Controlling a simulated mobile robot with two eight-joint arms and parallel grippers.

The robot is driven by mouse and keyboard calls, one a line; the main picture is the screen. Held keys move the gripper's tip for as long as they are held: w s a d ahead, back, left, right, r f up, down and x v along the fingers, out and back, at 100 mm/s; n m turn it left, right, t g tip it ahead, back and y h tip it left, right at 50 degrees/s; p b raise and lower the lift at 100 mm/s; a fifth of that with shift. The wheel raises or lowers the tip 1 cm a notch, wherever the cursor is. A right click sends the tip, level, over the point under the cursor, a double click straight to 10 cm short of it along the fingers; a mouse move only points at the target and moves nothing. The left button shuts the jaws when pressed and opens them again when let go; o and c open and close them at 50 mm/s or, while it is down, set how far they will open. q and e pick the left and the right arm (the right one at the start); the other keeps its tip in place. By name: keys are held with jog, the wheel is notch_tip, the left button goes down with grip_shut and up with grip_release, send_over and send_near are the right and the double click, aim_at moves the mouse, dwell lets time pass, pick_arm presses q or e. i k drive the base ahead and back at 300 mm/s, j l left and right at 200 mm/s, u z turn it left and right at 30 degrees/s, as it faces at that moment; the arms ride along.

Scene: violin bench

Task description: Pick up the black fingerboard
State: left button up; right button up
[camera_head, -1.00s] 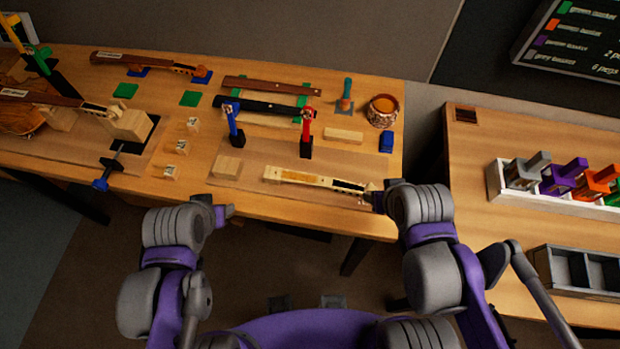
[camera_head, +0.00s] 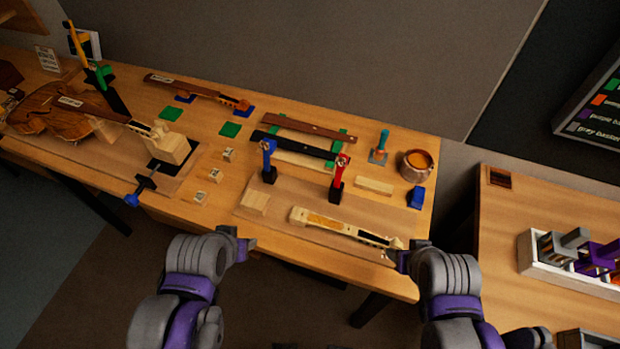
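The black fingerboard (camera_head: 294,145) is a long dark strip lying on the bench between a reddish-brown strip (camera_head: 307,127) behind it and a pale strip (camera_head: 305,160) in front. The blue clamp (camera_head: 267,160) and red clamp (camera_head: 337,178) stand in front of it and hide small parts of it. My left gripper (camera_head: 249,244) is at the bench's front edge, well short of the fingerboard; its fingers are too small to read. My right gripper (camera_head: 392,256) is at the front edge by the head end of a pale violin neck (camera_head: 345,227), also apart from the fingerboard; its opening is unclear.
A jar (camera_head: 416,165), a blue block (camera_head: 416,197) and a teal-handled tool (camera_head: 380,147) stand to the right. A violin (camera_head: 60,108) lies at the left. Lettered wooden blocks (camera_head: 215,175) sit left of the blue clamp. A second table (camera_head: 510,215) stands at the right.

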aim_at(283, 142)
jog(key=z, duration=1.3)
jog(key=k+j+z, duration=0.15)
jog(key=j, duration=0.25)
jog(key=k+j+z, duration=0.1)
jog(key=k+j, duration=0.2)
jog(key=i+j, duration=0.15)
jog(key=j, duration=0.2)
jog(key=i+j, duration=0.1)
jog(key=j, duration=0.25)
